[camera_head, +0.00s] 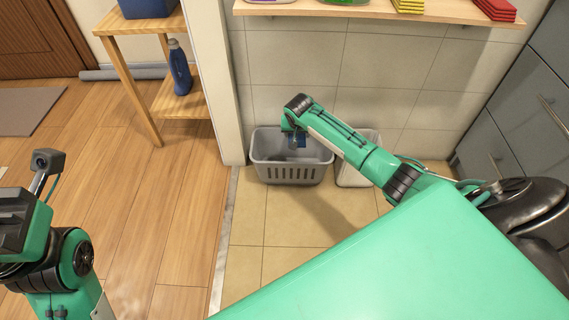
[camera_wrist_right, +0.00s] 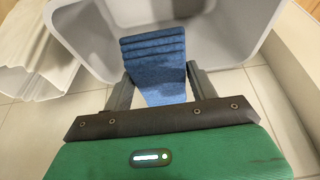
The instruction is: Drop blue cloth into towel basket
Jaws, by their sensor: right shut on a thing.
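The blue cloth (camera_wrist_right: 153,55) hangs between the fingers of my right gripper (camera_wrist_right: 160,88) in the right wrist view, with folded layers at its far end. In the head view a small bit of the cloth (camera_head: 300,142) shows under my right gripper (camera_head: 293,136). The grey towel basket (camera_head: 291,175), with a slotted front, stands on the tiles against the wall. My right gripper is shut on the cloth, over the basket opening. The basket's inside wall (camera_wrist_right: 215,30) surrounds the cloth's far end in the wrist view. My left gripper (camera_head: 16,220) is at the left edge, its fingertips unclear.
A white bin (camera_head: 352,174) stands right of the basket, partly behind my right arm. A shelf (camera_head: 375,8) with colored cloths runs above. A wooden stand (camera_head: 138,75) with a blue bottle (camera_head: 179,68) is at left, past a white wall edge. Grey cabinets (camera_head: 510,110) are at right.

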